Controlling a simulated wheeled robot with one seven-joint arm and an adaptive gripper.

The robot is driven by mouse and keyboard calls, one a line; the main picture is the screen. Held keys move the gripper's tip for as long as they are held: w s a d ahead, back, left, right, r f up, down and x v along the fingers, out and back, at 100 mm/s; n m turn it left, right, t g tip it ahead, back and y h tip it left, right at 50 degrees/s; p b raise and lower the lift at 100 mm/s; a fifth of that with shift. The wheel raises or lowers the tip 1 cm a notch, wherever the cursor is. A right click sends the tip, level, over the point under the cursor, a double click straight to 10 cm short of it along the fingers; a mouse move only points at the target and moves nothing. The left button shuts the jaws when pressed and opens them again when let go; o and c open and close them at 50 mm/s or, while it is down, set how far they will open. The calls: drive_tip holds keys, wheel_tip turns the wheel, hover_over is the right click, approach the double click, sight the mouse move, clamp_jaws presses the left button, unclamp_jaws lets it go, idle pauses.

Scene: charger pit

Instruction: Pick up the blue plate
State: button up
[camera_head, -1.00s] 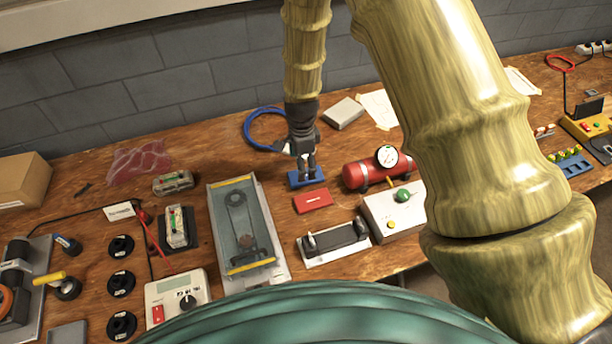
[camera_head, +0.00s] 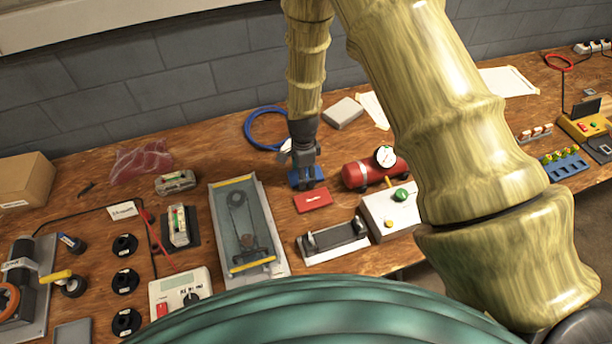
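The blue plate (camera_head: 294,178) is a small flat piece on the wooden workbench, just behind a red plate. My gripper (camera_head: 306,184) points down over the blue plate and hides its middle; blue shows at both sides. The fingertips are at or very close to the plate. I cannot tell whether they touch it or how far apart they are.
The red plate (camera_head: 313,200) lies just in front. A red cylinder with a gauge (camera_head: 366,174) stands close on the right. A blue cable coil (camera_head: 254,130) lies behind to the left. A grey tray (camera_head: 249,258) with yellow bars is at front left.

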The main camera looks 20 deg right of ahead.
drive_tip(key=c, duration=0.6)
drive_tip(key=shift+r, duration=0.15)
wheel_tip(320, 180, up, 10)
drive_tip(key=b, duration=0.2)
idle(0.4)
